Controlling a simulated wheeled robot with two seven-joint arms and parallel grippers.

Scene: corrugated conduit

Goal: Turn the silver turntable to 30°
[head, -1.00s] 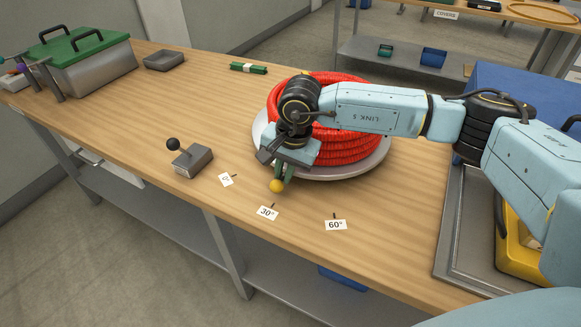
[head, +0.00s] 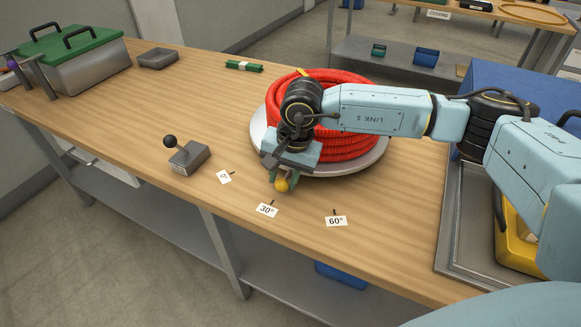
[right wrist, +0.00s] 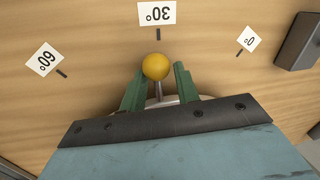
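The silver turntable (head: 345,171) carries a coil of red corrugated conduit (head: 348,148). Its handle has a yellow ball knob (head: 282,184) at the near left; the knob also shows in the right wrist view (right wrist: 155,67). There the handle's stem points towards the tick of the 30° label (right wrist: 156,13), nearly in line with it. The 30° label also shows in the head view (head: 267,210). My right gripper (head: 282,180) is open, its green fingers on either side of the handle with gaps to the stem. My left gripper is not in view.
Labels for 0° (head: 224,177) and 60° (head: 336,221) lie on the bench (head: 130,110). A grey block with a black-knobbed lever (head: 188,158) stands left of the turntable. A green-lidded metal box (head: 75,65) and a small grey tray (head: 158,58) are farther back.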

